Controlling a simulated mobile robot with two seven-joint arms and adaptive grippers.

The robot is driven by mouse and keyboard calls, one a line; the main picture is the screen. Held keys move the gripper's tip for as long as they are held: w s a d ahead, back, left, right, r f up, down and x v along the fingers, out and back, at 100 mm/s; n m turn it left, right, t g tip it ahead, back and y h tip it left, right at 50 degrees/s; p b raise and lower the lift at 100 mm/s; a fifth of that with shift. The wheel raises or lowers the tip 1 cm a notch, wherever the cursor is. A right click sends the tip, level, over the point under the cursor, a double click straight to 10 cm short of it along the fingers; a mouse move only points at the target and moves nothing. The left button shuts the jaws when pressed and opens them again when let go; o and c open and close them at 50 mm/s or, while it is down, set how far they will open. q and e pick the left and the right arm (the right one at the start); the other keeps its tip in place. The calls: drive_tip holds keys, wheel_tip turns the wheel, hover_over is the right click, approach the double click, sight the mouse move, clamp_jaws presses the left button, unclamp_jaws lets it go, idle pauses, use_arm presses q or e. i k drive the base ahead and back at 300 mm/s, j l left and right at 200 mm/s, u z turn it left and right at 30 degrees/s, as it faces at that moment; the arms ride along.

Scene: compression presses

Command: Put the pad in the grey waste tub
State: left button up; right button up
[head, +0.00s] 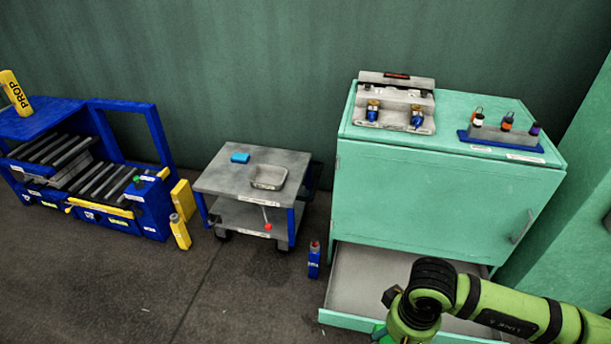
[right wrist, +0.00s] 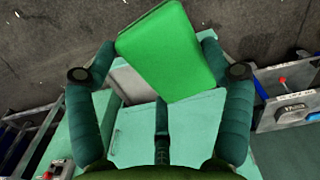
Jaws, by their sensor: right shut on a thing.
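A bright green pad (right wrist: 175,50) is held between the fingers of my right gripper (right wrist: 162,62) in the right wrist view. The gripper is shut on it, and the pad is tilted. In the head view my right arm comes in at the lower right, over the open drawer, and only a sliver of green shows at its end. A shallow grey tub (head: 268,177) sits on the grey top of a trolley (head: 222,180), well left of my right arm. I see no label reading waste on it. The tub also shows at the right of the right wrist view (right wrist: 292,112). My left gripper is not in view.
A blue block (head: 240,157) lies on the trolley near the tub. A mint cabinet (head: 440,190) with its drawer (head: 370,280) pulled out stands right of it. A small blue bottle (head: 314,262) stands on the floor between them. A blue rack (head: 85,165) stands left.

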sight(269, 181)
drive_tip(key=i+j+z, duration=0.1)
drive_tip(key=i+j, duration=0.45)
drive_tip(key=i+j+z, duration=0.1)
drive_tip(key=i+j, duration=0.4)
drive_tip(key=i+j+z, duration=0.15)
drive_tip(key=i+j, duration=0.35)
drive_tip(key=j, duration=0.2)
drive_tip(key=i+j, duration=0.45)
drive_tip(key=j, duration=0.15)
drive_tip(key=i+j, duration=0.45)
drive_tip(key=j, duration=0.1)
